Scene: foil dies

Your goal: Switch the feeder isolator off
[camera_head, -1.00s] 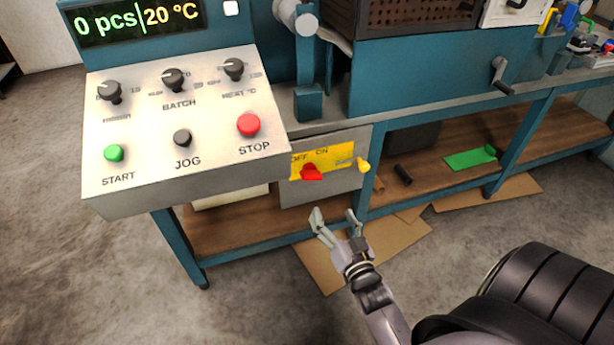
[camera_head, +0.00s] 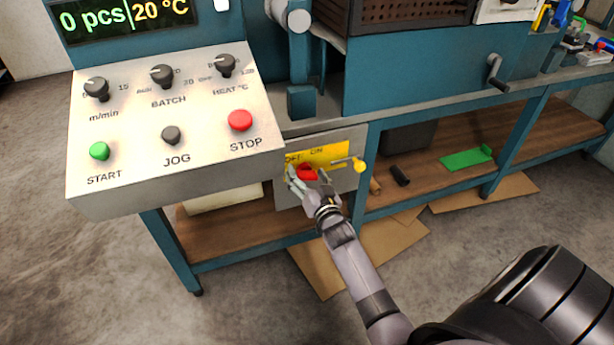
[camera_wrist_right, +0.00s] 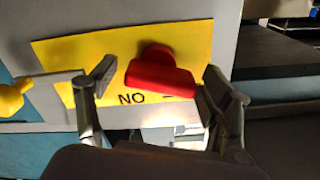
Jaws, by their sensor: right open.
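The feeder isolator's red handle (camera_head: 307,173) sits on a yellow plate (camera_head: 331,154) marked OFF and ON, on a grey box under the bench. My right gripper (camera_head: 308,174) is open at the handle, with one finger on each side of it. In the right wrist view the red handle (camera_wrist_right: 160,76) lies between the open fingers of the right gripper (camera_wrist_right: 158,82). The right-hand finger is very close to the handle's end; I cannot tell whether it touches. The label ON reads upside down there. Which label the handle points to is unclear. My left gripper is not in view.
A yellow knob (camera_head: 359,165) on a short rod sticks out beside the plate. The control panel (camera_head: 190,175) with START, JOG and STOP buttons overhangs at upper left. The lower shelf holds a black cylinder (camera_head: 400,175) and a green sheet (camera_head: 467,159). Cardboard lies on the floor.

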